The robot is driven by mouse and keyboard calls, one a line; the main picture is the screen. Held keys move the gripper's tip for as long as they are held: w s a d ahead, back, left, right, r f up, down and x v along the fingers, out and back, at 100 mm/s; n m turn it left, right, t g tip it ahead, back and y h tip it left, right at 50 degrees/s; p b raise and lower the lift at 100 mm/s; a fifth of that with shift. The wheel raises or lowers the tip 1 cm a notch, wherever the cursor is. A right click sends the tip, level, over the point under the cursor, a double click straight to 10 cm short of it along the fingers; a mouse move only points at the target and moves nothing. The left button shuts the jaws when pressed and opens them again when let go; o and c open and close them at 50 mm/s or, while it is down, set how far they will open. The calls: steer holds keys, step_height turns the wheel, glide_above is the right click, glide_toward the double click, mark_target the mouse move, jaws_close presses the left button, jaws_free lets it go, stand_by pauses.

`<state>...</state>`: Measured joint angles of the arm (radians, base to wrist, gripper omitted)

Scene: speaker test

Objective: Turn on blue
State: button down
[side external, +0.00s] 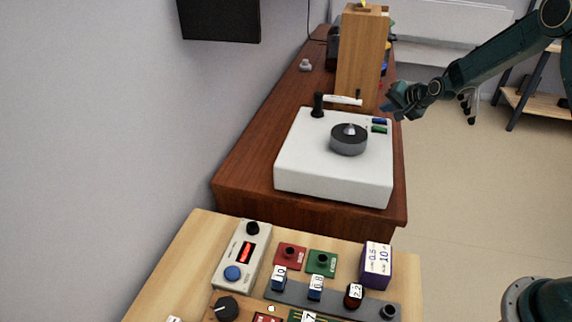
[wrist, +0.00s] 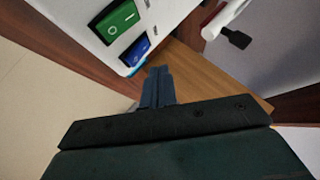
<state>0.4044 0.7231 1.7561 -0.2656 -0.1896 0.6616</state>
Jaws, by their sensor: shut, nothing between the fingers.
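The blue switch (side external: 379,121) sits at the back right corner of the white turntable unit (side external: 300,160), just behind the green switch (side external: 379,129). In the wrist view the blue switch (wrist: 135,50) lies beside the green rocker switch (wrist: 118,22), which bears a white mark. My gripper (side external: 390,106) is above the back right corner of the unit, close to the blue switch. In the wrist view its fingers (wrist: 157,72) are together and empty, with the tips just right of and below the blue switch. I cannot tell whether they touch the unit.
A tall wooden box (side external: 358,60) stands behind the unit on the dark wooden table (side external: 245,165). A white arm with a black handle (side external: 318,105) lies along the unit's back. A nearer light wooden bench (side external: 185,260) holds several electrical parts. Floor is open at right.

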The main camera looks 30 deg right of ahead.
steer(key=shift+s+d+r, duration=0.1)
steer(key=shift+r, duration=0.75)
steer(key=shift+s+d+r, duration=0.1)
steer(key=shift+r, duration=0.7)
steer(key=shift+a, duration=0.1)
